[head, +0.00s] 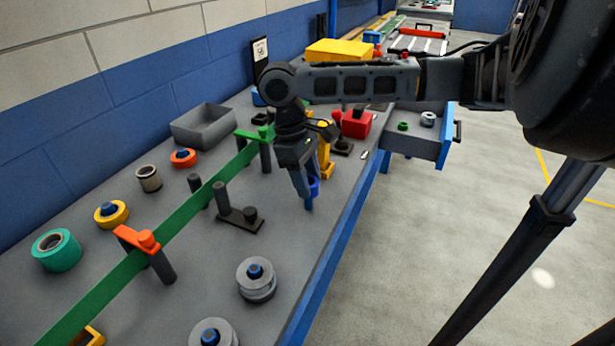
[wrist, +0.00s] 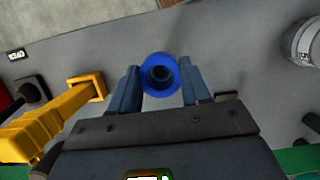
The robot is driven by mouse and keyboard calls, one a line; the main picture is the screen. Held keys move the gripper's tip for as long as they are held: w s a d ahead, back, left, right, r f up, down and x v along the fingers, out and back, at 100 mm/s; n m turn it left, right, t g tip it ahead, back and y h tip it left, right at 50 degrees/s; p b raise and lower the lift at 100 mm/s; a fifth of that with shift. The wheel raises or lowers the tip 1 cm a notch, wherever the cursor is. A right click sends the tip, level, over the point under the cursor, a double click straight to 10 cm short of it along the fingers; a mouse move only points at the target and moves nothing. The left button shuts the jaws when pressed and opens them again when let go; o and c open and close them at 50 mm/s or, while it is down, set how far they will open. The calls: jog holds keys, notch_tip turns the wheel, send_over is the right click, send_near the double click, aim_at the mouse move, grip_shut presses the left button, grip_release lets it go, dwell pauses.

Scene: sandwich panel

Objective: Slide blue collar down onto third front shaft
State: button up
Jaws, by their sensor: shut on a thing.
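A blue collar (head: 314,186) is between the fingers of my gripper (head: 306,190), low over the grey bench near its front edge. In the wrist view the blue collar (wrist: 147,84) is seen from above as a ring, with a finger of my gripper (wrist: 160,88) on either side. A dark round form shows in the collar's middle. I cannot tell whether it is a shaft end inside the collar or the open hole. My gripper hides the place below the collar in the head view, so I cannot identify the third front shaft.
A yellow bracket (wrist: 75,112) stands close left in the wrist view. A green strip (head: 186,213) runs along the bench. A red block (head: 356,124) sits behind.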

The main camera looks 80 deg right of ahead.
jog(key=shift+f+b, duration=1.05)
jog(key=shift+f, duration=1.3)
jog(key=o, duration=1.1)
jog(key=shift+r, duration=0.1)
notch_tip(320, 180, up, 10)
jog(key=p, duration=0.9)
jog(key=shift+r+p, duration=0.2)
jog(key=shift+p, duration=0.2)
jog(key=shift+f, duration=0.1)
